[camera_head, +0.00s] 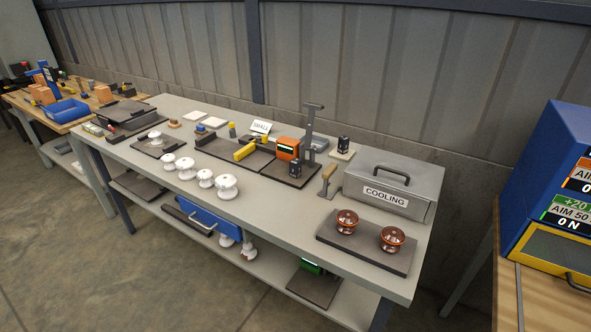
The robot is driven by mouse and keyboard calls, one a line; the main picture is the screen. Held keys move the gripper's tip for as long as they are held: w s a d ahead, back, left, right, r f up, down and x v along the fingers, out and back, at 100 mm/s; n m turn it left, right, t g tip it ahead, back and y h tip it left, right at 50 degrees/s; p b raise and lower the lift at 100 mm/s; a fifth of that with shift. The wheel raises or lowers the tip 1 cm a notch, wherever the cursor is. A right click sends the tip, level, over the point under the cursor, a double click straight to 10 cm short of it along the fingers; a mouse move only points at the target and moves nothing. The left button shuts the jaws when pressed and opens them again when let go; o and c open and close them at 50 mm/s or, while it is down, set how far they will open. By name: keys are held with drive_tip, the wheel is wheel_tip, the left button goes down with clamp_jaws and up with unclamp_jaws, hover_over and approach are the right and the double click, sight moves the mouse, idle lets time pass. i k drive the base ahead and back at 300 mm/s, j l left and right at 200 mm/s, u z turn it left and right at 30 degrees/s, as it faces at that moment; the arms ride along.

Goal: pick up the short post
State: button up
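Several white ribbed insulators stand in a row along the front of the long grey bench (276,219): a small one (168,162), one beside it (186,168), another (205,178) and a wider one (226,186) at the right end. One more white piece (156,137) stands on a dark plate at the left. Two brown glazed insulators (347,221) (392,239) stand upright on a dark board at the right end. I cannot tell which of these is the short post. My gripper is not in view.
A grey COOLING box (398,184) stands at the back right. A tall grey stand (309,130) and an orange device (287,148) stand mid-bench, with a yellow block (244,152) to their left. A blue cabinet (552,190) is at far right. The bench's front middle is clear.

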sight(294, 164)
drive_tip(key=i+j+u, duration=0.1)
drive_tip(key=i+j, duration=0.2)
drive_tip(key=i, duration=0.15)
drive_tip(key=i+j+u, duration=0.1)
drive_tip(key=i+j, duration=0.15)
drive_tip(key=i, duration=0.2)
